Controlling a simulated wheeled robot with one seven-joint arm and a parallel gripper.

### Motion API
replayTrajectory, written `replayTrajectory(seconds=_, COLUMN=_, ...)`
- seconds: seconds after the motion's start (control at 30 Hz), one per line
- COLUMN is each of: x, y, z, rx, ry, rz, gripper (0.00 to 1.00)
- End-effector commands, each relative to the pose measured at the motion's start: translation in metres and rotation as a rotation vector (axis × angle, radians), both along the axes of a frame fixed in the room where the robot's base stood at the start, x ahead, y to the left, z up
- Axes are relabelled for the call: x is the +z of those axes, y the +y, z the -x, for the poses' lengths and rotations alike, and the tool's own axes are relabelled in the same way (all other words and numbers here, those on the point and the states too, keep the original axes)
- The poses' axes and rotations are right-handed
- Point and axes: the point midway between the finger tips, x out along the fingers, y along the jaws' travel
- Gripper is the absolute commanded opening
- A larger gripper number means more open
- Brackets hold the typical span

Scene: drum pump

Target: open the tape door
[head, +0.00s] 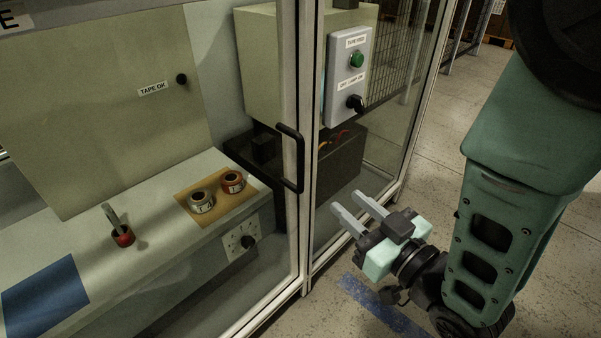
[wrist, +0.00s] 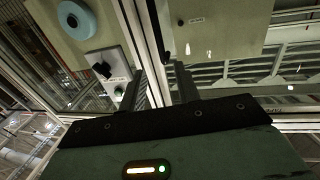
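The tape door seems to be the glazed door with a pale metal frame (head: 294,225); it looks shut against the post (head: 312,130) beside it. Its black bar handle (head: 290,158) stands upright near the door's right edge. My gripper (head: 346,202) is open and empty, below and to the right of the handle, apart from it. In the wrist view the two fingers of my gripper (wrist: 161,80) point towards the door frame, and a dark bar that looks like the handle (wrist: 158,30) shows beyond them.
A grey control box (head: 347,75) with a green button sits right of the post. Open floor (head: 420,215) lies to the right.

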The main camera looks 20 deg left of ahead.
Motion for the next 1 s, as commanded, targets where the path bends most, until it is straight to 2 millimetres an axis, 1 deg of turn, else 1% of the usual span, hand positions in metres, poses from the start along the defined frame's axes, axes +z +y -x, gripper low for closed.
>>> replayTrajectory(seconds=0.03, x=-0.006, y=0.002, z=-0.001, rx=0.001, ry=-0.003, rz=-0.004, gripper=0.32)
replayTrajectory(seconds=0.37, x=-0.005, y=0.007, z=-0.005, rx=-0.002, ry=0.002, rz=-0.005, gripper=0.32)
replayTrajectory(seconds=0.43, x=0.0, y=0.02, z=-0.013, rx=0.0, ry=0.001, rz=-0.004, gripper=0.32)
replayTrajectory(seconds=0.8, x=0.001, y=0.083, z=-0.058, rx=-0.001, ry=0.0, rz=-0.003, gripper=0.32)
replayTrajectory(seconds=1.0, x=0.0, y=0.11, z=-0.078, rx=-0.002, ry=0.001, rz=-0.002, gripper=0.32)
